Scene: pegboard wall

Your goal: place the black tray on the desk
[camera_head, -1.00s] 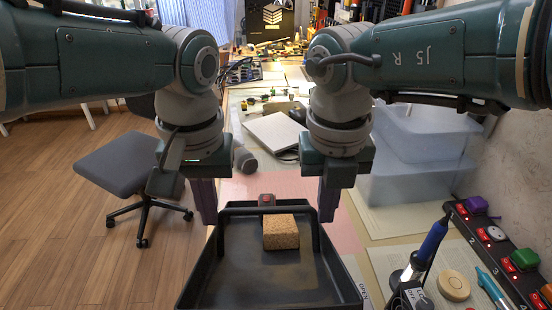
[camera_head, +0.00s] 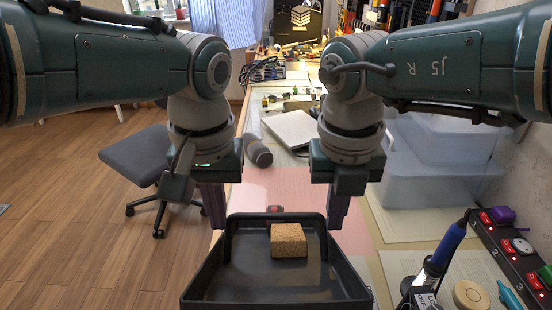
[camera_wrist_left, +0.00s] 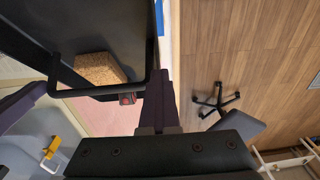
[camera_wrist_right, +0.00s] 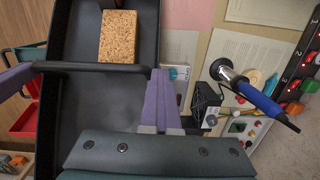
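The black tray (camera_head: 330,285) is in front of me in the head view, with a speckled tan block (camera_head: 289,241) inside near its far side. A dark bar runs across the tray between my grippers. My left gripper (camera_head: 214,222) is at the tray's far left corner and my right gripper (camera_head: 337,222) at its far right corner. Both look closed on the tray's edge or bar ends; the exact contact is hidden. The tray also shows in the left wrist view (camera_wrist_left: 100,25) and right wrist view (camera_wrist_right: 95,125). The desk (camera_head: 372,205) lies beyond and under it.
A pink mat (camera_head: 300,185) lies beyond the tray, with a small red object (camera_head: 275,208) near the far rim. Clear bins (camera_head: 435,165) stand right. A blue-handled soldering iron (camera_head: 447,245) and a power strip (camera_head: 515,255) are near right. An office chair (camera_head: 145,160) stands left on the floor.

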